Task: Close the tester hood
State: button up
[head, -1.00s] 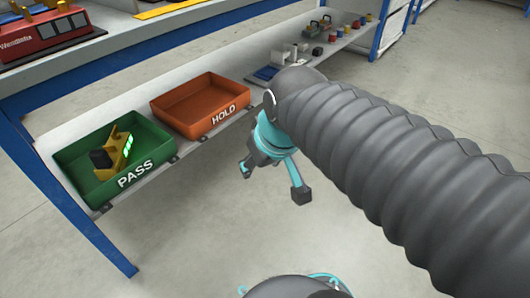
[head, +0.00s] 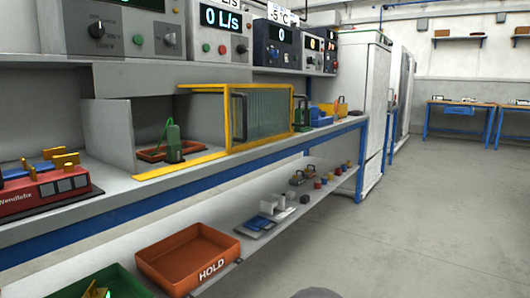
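The tester is a grey box (head: 108,130) on the bench top, open at the front. Its hood is a yellow-framed, ribbed see-through panel (head: 262,118) with dark upright handles, at the right of the opening. A yellow rail (head: 175,166) runs along the bench in front of the box. Inside the opening a green device (head: 173,142) stands by a red-brown tray (head: 150,156). My gripper is out of view; only a dark rounded bit of my arm shows at the bottom edge.
A red unit (head: 40,193) sits on the bench at left. An orange HOLD tray (head: 190,262), a green tray (head: 85,287) and small parts are on the lower shelf. Instruments (head: 215,45) line the upper shelf. The floor (head: 420,220) at right is clear.

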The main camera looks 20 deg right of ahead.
aim_at(230, 150)
jog(key=z, duration=0.55)
jog(key=k, duration=0.65)
jog(key=z, duration=0.85)
jog(key=i, duration=1.7)
jog(key=u, duration=0.75)
